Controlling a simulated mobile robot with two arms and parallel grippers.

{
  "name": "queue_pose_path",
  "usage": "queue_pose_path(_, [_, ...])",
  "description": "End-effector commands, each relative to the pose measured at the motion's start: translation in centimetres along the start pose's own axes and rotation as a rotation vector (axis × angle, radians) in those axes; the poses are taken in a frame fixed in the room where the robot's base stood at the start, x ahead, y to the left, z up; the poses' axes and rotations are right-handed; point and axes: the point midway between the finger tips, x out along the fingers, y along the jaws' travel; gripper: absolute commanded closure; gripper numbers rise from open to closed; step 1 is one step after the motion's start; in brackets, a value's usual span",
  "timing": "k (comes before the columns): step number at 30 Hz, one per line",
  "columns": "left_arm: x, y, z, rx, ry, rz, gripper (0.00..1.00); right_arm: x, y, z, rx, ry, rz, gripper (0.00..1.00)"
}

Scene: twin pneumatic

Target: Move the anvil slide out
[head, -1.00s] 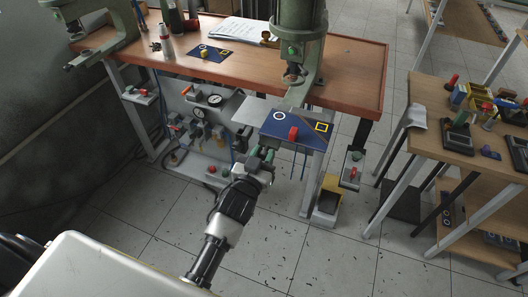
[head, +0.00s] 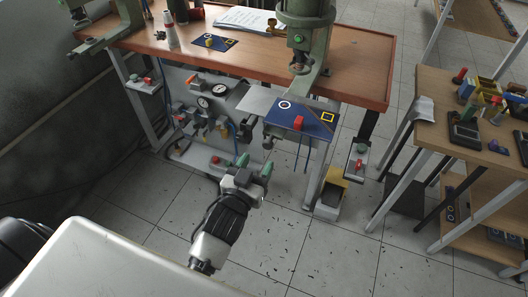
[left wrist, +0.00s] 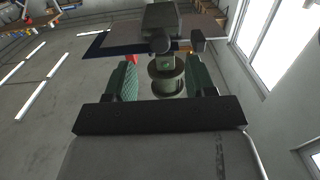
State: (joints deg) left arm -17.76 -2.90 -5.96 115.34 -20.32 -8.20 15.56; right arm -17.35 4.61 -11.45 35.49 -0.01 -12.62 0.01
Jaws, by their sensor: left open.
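The anvil slide appears to be the part under the press carrying a blue plate (head: 307,119) with a red block (head: 299,122), a white ring and a yellow square. A small dark knob (head: 268,143) hangs below the plate's left front edge. My left gripper (head: 254,165) is open and empty, below and in front of the knob, apart from it. In the left wrist view, a round dark metal part (left wrist: 166,78) shows beyond and between the open fingers (left wrist: 161,80); I cannot tell for sure whether it is the knob. My right gripper is not in view.
The green press (head: 308,30) stands on the wooden bench (head: 350,75) above the plate. Gauges and hoses on a grey panel (head: 212,110) lie behind my left gripper. A yellow-topped pedal box (head: 331,196) stands on the floor to the right.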

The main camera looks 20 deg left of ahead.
Motion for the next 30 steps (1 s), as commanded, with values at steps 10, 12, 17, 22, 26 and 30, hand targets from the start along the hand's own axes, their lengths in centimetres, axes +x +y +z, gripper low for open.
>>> queue_pose_path(10, [-3.5, 0.0, 0.0, 0.0, 0.0, 0.0, 0.45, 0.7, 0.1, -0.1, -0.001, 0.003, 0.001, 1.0])
queue_pose_path(12, [-3.6, 0.0, -0.1, 0.0, 0.001, 0.0, 0.45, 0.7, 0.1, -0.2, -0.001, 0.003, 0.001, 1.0])
queue_pose_path(17, [-3.5, 0.0, -0.1, 0.0, 0.001, 0.0, 0.45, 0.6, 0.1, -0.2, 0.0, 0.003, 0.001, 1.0])
queue_pose_path(22, [-3.5, 0.0, -0.1, 0.0, 0.001, 0.0, 0.45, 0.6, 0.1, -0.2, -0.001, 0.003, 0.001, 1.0])
queue_pose_path(26, [-3.5, 0.0, 0.1, 0.0, -0.003, 0.0, 0.45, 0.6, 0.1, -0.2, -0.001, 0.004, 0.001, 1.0])
queue_pose_path(30, [-3.4, 0.5, 3.6, 0.004, -0.078, 0.015, 0.45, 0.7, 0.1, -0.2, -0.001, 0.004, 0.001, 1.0])
